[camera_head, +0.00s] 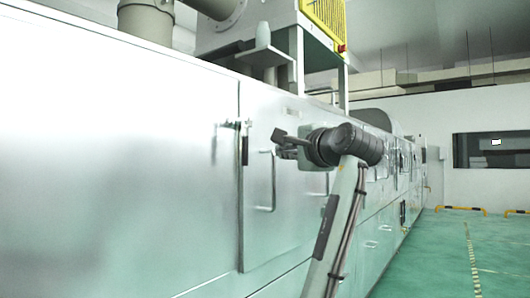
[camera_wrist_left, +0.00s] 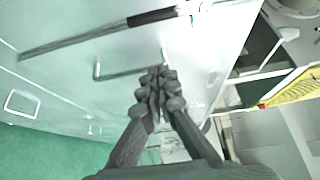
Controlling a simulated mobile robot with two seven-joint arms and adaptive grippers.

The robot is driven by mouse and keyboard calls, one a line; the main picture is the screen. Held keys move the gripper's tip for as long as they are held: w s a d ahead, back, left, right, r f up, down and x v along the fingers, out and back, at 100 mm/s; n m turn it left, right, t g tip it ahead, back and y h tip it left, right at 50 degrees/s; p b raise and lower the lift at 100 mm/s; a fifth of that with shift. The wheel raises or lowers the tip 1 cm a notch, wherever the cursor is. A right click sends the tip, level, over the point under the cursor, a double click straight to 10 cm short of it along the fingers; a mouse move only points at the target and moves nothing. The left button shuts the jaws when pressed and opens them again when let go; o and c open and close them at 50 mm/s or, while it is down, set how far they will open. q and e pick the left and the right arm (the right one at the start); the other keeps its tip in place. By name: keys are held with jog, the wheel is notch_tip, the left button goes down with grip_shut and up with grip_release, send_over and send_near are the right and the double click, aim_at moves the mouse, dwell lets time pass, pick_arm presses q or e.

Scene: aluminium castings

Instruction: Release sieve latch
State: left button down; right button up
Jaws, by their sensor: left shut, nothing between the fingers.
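The sieve latch appears to be the black upright handle (camera_head: 245,150) at the left edge of a panel door on the long metal machine. In the left wrist view, a black grip (camera_wrist_left: 152,17) at the end of a long dark line along the panel looks like the same latch. My left gripper (camera_head: 280,140) is in front of the door, right of the latch and apart from it. In the left wrist view its fingers (camera_wrist_left: 157,80) are together with nothing between them. My right gripper is in neither view.
A U-shaped door handle (camera_head: 272,182) stands out from the panel below my left gripper; it also shows in the left wrist view (camera_wrist_left: 97,70). A yellow guard (camera_head: 326,18) is above the machine. Green floor (camera_head: 440,255) lies open at the right.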

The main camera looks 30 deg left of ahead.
aim_at(244, 143)
pick_arm(q)
jog(key=w+a, duration=0.1)
jog(key=a, duration=0.8)
jog(key=shift+w+p, duration=0.3)
jog(key=shift+w, duration=0.05)
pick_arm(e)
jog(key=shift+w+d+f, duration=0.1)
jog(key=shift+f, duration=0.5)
